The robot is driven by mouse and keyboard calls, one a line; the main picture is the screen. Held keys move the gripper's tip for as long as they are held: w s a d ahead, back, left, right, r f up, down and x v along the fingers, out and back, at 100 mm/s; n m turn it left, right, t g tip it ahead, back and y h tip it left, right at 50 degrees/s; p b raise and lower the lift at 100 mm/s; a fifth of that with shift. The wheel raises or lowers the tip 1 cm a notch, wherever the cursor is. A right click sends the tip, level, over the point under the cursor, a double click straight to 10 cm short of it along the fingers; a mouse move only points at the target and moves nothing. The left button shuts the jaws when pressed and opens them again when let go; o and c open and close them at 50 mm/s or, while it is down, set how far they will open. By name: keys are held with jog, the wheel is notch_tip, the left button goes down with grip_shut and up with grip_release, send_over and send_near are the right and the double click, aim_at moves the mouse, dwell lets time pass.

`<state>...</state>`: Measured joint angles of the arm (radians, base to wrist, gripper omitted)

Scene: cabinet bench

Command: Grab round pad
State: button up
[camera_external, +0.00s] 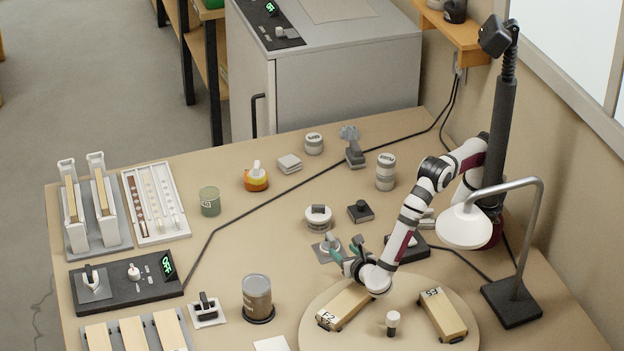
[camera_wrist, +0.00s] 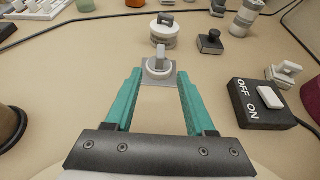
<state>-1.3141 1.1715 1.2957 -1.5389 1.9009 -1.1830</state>
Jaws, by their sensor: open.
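A round grey-white pad (camera_wrist: 159,73) with an upright handle sits on a square grey plate (camera_wrist: 174,85) on the table. In the external view the round pad (camera_external: 329,246) is partly beside my fingers. My gripper (camera_wrist: 158,78) has two teal fingers, open, with one tip on each side of the pad. The handle stands in the gap between the tips, near their far end. My gripper (camera_external: 345,251) is low over the table in the external view. I cannot tell whether the fingers touch the pad.
A round white container (camera_wrist: 164,33) with a dark handle stands just beyond the pad. A black OFF/ON switch box (camera_wrist: 262,104) is to the right. A round board (camera_external: 390,335) with labelled wooden blocks lies in front. A lamp (camera_external: 465,226) overhangs the right side.

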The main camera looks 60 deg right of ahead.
aim_at(333, 242)
jog(key=x, duration=1.1)
jog(key=shift+d+f, duration=0.1)
jog(key=shift+f, duration=0.15)
grip_shut()
